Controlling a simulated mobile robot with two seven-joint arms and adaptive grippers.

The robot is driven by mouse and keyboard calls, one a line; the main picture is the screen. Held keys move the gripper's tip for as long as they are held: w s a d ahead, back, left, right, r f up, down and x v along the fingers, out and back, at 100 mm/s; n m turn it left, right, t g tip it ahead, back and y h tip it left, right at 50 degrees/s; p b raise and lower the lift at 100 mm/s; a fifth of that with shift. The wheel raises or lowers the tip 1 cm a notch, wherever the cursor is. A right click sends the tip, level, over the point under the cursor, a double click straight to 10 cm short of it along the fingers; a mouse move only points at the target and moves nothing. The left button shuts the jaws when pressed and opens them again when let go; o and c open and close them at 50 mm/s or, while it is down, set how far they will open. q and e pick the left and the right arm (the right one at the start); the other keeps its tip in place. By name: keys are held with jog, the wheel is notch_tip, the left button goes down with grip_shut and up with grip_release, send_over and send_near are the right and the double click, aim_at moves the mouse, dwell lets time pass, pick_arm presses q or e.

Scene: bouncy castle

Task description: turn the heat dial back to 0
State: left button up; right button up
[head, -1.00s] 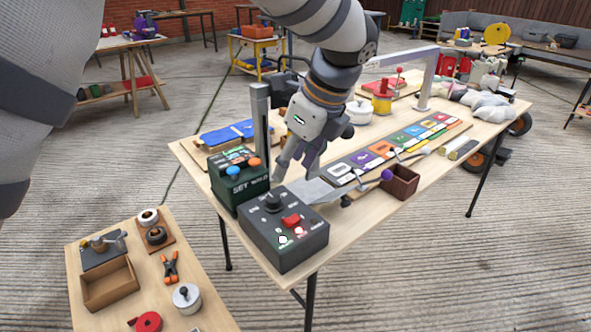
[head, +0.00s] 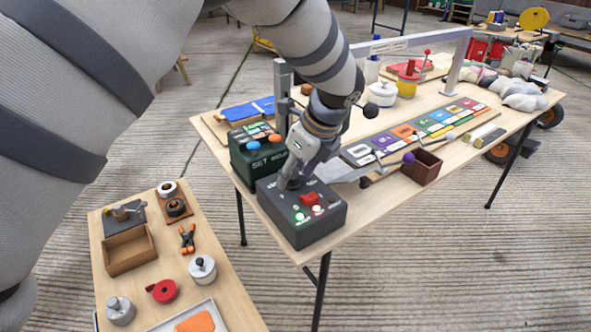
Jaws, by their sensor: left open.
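A dark grey control box (head: 316,233) stands on the near left corner of the long table, with a red switch (head: 310,198) and a lit green light (head: 302,217) on its top. The black dial (head: 290,184) is at the box's back left and is mostly hidden by my left gripper. My left gripper (head: 291,177) points down over the dial, open, with its fingers at the dial. I cannot tell whether they touch it. The dial's setting cannot be read. My right gripper is not in view.
A dark green box (head: 252,160) with orange and blue knobs stands close behind the control box. A metal scoop-like plate (head: 343,172) and a brown box (head: 422,168) are to the right. A lower side table (head: 220,288) with tools stands at the near left.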

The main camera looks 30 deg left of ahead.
pick_arm(q)
grip_shut()
